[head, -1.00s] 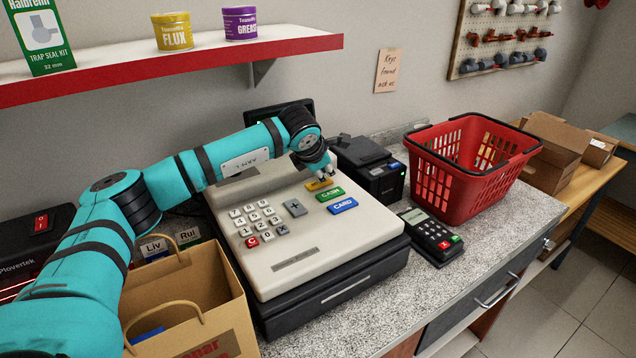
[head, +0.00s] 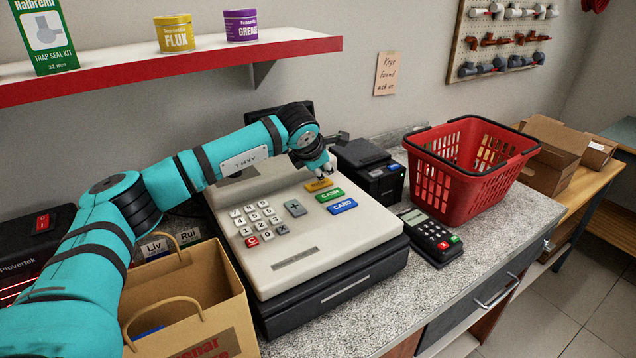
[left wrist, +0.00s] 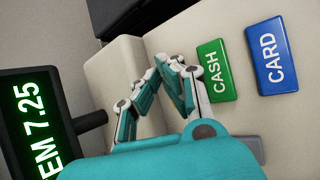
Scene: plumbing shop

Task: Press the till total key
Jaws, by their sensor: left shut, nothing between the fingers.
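The till (head: 330,240) is a cream register with a grey number pad on the counter. Its yellow key (head: 319,185) sits at the top of a column of coloured keys, above the green CASH key (head: 329,195) and blue CARD key (head: 343,206). The yellow key's label is partly covered and unreadable. My left gripper (head: 325,176) is shut and empty, fingertips down right by the yellow key; I cannot tell whether they touch it. In the left wrist view the shut fingers (left wrist: 172,78) lie beside the CASH key (left wrist: 213,71), and the yellow key is hidden. My right gripper is not in view.
A till display (left wrist: 35,120) reads "EM 7.25". A card terminal (head: 431,236), a black printer (head: 370,168) and a red basket (head: 460,190) stand right of the till. A paper bag (head: 190,295) stands at front left, under my arm. A shelf (head: 170,65) hangs above.

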